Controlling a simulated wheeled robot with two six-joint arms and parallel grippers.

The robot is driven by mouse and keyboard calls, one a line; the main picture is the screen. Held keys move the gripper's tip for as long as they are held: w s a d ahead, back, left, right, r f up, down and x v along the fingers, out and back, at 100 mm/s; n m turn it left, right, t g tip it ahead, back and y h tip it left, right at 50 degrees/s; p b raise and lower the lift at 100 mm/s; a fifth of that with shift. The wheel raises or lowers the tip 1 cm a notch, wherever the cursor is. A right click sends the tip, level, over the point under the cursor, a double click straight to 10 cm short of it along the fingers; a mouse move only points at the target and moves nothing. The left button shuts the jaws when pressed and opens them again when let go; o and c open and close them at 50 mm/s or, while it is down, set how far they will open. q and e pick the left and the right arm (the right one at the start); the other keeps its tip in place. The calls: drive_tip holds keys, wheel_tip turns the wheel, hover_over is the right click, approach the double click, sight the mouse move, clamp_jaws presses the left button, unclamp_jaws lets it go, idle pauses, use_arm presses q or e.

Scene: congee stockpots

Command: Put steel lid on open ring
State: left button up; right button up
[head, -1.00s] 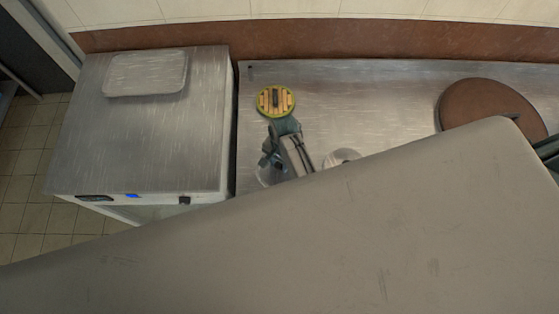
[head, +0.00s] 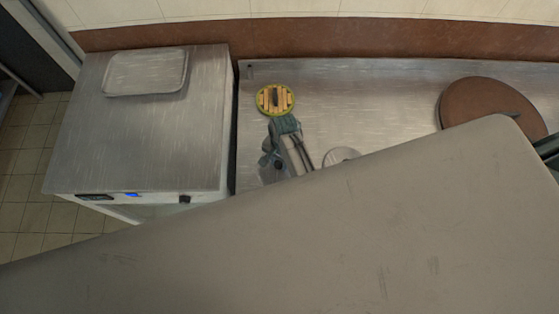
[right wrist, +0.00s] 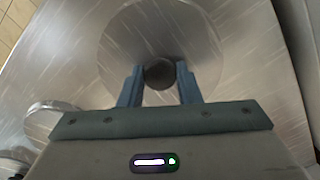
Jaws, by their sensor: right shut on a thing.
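The steel lid (right wrist: 205,55) is a broad, round, brushed disc in the right wrist view, with a dark round knob (right wrist: 160,73) near its middle. My right gripper (right wrist: 159,88) is shut on that knob, one blue-grey finger on each side. The lid's outline is hard to make out there. I cannot tell whether the lid touches the surface under it. I cannot pick out the open ring with certainty. My left gripper is not in view.
A steel cabinet (head: 150,140) with a flat tray (head: 146,72) stands left of the counter (head: 380,90). The slatted piece (head: 275,99) and a brown disc (head: 480,105) lie on the counter. A small steel disc (head: 341,156) is partly hidden. The lower head view is blocked.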

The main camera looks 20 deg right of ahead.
drive_tip(key=shift+f+b, duration=0.3)
drive_tip(key=shift+f, duration=0.25)
drive_tip(key=o, duration=0.7)
drive_tip(key=shift+o, duration=0.2)
drive_tip(key=shift+w+d+r+p, duration=0.15)
drive_tip(key=shift+r+p, duration=0.2)
drive_tip(key=shift+r, duration=0.95)
wheel_tip(320, 180, up, 8)
drive_tip(key=shift+w+d+r, duration=0.15)
drive_tip(key=shift+w+d, duration=0.15)
drive_tip(key=shift+d, duration=0.05)
drive_tip(key=shift+s, duration=0.1)
